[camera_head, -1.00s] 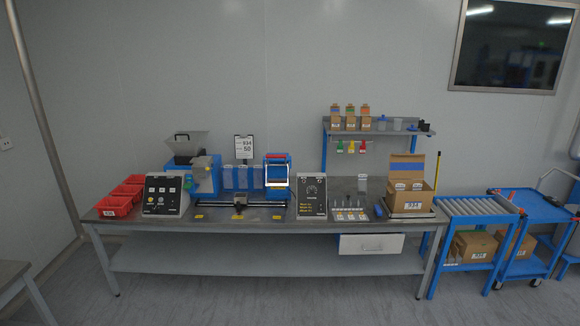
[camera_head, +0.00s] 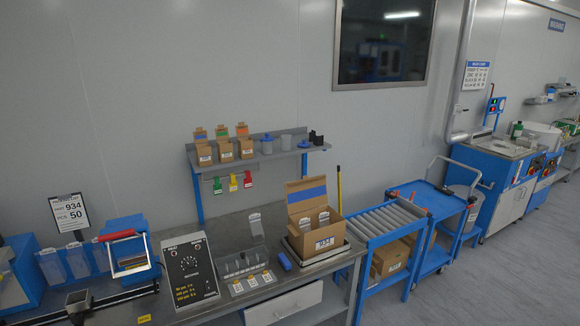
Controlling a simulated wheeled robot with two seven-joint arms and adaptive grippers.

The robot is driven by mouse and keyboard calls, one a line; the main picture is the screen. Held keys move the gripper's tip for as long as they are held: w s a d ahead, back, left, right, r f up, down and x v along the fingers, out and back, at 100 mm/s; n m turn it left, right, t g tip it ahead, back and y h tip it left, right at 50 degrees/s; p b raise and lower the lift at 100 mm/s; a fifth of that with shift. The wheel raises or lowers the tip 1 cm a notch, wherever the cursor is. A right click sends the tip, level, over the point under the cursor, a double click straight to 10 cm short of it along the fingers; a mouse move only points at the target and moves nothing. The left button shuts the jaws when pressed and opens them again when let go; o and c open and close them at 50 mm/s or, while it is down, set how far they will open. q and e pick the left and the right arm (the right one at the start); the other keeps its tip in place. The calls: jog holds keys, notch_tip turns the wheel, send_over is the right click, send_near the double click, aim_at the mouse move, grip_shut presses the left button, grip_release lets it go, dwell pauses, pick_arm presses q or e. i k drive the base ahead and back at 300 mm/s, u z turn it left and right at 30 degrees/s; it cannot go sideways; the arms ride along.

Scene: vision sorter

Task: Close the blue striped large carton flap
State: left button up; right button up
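A large open carton (camera_head: 328,237) labelled 934 stands upright on a grey tray at the right end of the workbench. Its flap (camera_head: 306,196), with a blue stripe, stands up at the back of the carton. Two pale labelled items (camera_head: 304,224) show inside the carton. Neither of my grippers shows in the head view.
The workbench (camera_head: 232,244) holds a black control panel (camera_head: 190,270), a rack with labels and a blue block (camera_head: 284,261). A shelf (camera_head: 253,157) with small cartons is behind. A blue roller cart (camera_head: 390,219) stands right of the bench, with open floor further right.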

aim_at(306, 193)
jog(key=z, duration=0.25)
jog(key=i, duration=1.75)
jog(key=u, duration=0.55)
